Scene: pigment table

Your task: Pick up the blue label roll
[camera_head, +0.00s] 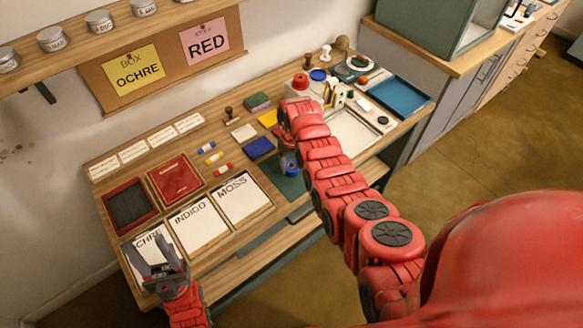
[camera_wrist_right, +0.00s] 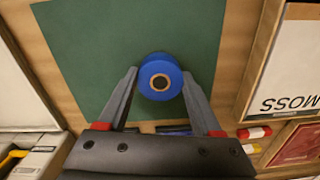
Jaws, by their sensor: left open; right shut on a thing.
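The blue label roll (camera_wrist_right: 160,77), a blue ring with a tan core and dark centre, sits between the fingertips of my right gripper (camera_wrist_right: 158,86) in the right wrist view. The right gripper is shut on its sides. The roll is over the green mat (camera_wrist_right: 85,45); I cannot tell whether it touches the mat. In the head view my right gripper (camera_head: 288,162) is over the mat (camera_head: 294,188) and largely hides the roll. My left gripper (camera_head: 155,262) is open and empty, above the front left card at the table's near edge.
Cards marked INDIGO (camera_head: 199,224) and MOSS (camera_head: 241,197) lie left of the mat. A red tray (camera_head: 175,178), small coloured tubes (camera_head: 214,159) and a dark blue block (camera_head: 260,147) are nearby. A blue tray (camera_head: 400,96) stands at the far right.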

